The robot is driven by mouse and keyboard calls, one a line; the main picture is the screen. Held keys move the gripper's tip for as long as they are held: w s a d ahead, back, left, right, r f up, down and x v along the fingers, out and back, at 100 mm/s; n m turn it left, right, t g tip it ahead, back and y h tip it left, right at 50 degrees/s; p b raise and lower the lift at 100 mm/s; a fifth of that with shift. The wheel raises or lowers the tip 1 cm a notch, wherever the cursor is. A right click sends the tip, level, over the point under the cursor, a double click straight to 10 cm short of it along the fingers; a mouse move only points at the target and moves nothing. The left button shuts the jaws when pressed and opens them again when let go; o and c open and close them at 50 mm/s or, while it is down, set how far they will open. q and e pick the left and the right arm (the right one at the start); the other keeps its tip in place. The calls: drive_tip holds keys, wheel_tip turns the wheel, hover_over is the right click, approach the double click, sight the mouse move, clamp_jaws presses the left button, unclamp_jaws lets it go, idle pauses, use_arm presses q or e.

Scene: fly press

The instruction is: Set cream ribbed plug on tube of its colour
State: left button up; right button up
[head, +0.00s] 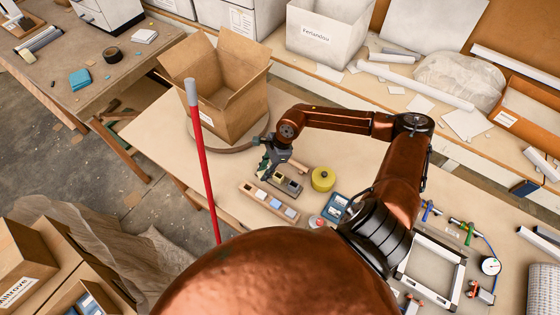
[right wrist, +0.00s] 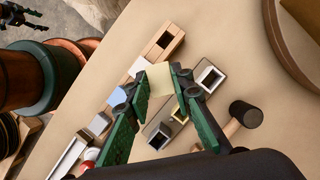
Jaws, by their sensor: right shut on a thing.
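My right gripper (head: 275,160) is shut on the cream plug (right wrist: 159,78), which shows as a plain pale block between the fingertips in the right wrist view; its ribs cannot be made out. The gripper is above the bench, over the gap between a wooden rack (right wrist: 168,42) and a grey holder (right wrist: 194,98). The holder carries square open tubes: a white one (right wrist: 209,76), a cream-yellow one (right wrist: 180,114) and a darker one, partly hidden by a finger. The rack holds white, bluish and grey plugs. Part of my left gripper (right wrist: 20,17) shows at the wrist view's upper left.
A mallet (right wrist: 243,114) lies beside the holder. A yellow round tin (head: 322,179) and blue tray (head: 335,206) stand to the right. An open cardboard box (head: 232,108) stands on a round turntable behind. A red pole (head: 203,160) rises at left.

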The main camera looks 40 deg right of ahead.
drive_tip(key=s+d+f+m+t+h+p, duration=0.1)
drive_tip(key=d+f+m+t+h, duration=0.1)
drive_tip(key=d+m, duration=0.4)
drive_tip(key=shift+d+f+m+t+h, duration=0.15)
drive_tip(key=shift+d+m+t+h, duration=0.3)
drive_tip(key=shift+m, duration=1.85)
drive_tip(key=shift+a, duration=0.15)
drive_tip(key=shift+f+b, duration=1.15)
drive_tip(key=shift+b, duration=0.35)
idle(1.1)
drive_tip(key=o, duration=1)
drive_tip(key=shift+o, duration=0.8)
